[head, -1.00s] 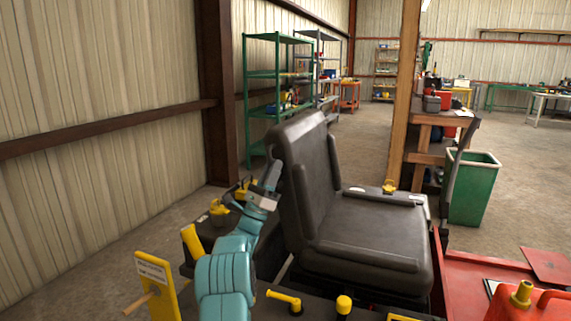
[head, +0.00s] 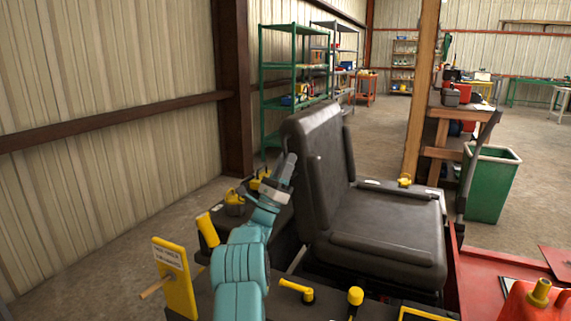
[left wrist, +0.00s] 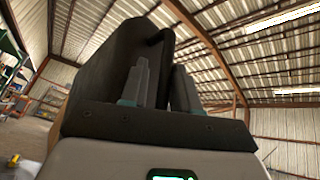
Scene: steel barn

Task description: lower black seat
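The black seat (head: 385,235) stands on a dark base with its backrest (head: 320,165) upright and its cushion flat. An armrest lies along the cushion's near side. My left gripper (head: 289,164) is raised beside the backrest's left side, close to its edge; I cannot tell whether it touches. In the left wrist view, the two grey fingers (left wrist: 160,88) point up and stand apart. The dark backrest (left wrist: 112,72) rises behind them, and a dark bar-like part of it shows above the gap. I see nothing gripped. My right gripper is not in view.
Yellow knobs and levers (head: 296,288) stand in front of the seat. A yellow sign plate (head: 175,280) is at the lower left. A red fuel can (head: 535,302) sits at the lower right. A green bin (head: 490,185) and wooden post stand behind.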

